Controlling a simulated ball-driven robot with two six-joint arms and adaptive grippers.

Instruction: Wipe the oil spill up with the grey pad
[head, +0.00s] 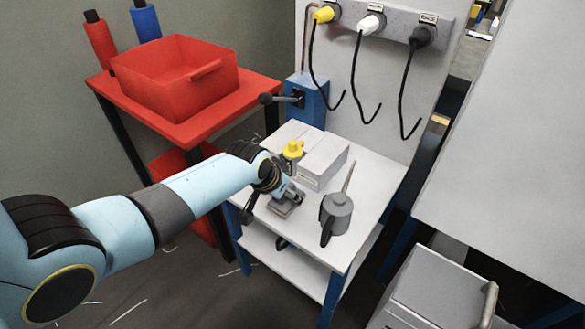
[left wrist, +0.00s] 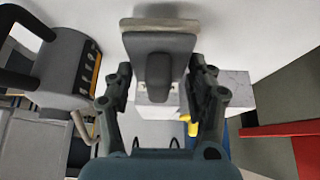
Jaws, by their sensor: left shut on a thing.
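My left gripper (head: 286,191) is shut on the grey pad (head: 285,208) at the front left part of the small white table (head: 375,192). In the left wrist view, the gripper (left wrist: 160,82) has its fingers on either side of the upright handle of the pad (left wrist: 160,45), which has a pale lower layer. The pad is low over the tabletop; I cannot tell whether it touches. I cannot make out the oil spill; the pad and gripper may cover it. A grey oil can (head: 337,214) stands just right of the pad. My right gripper is not in view.
A pale grey box (head: 323,165) and a yellow-topped item (head: 293,150) stand behind the pad. A red bin (head: 175,80) sits on a red stand at the left. Black hooked cords (head: 356,85) hang behind the table. The tabletop's right side is clear.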

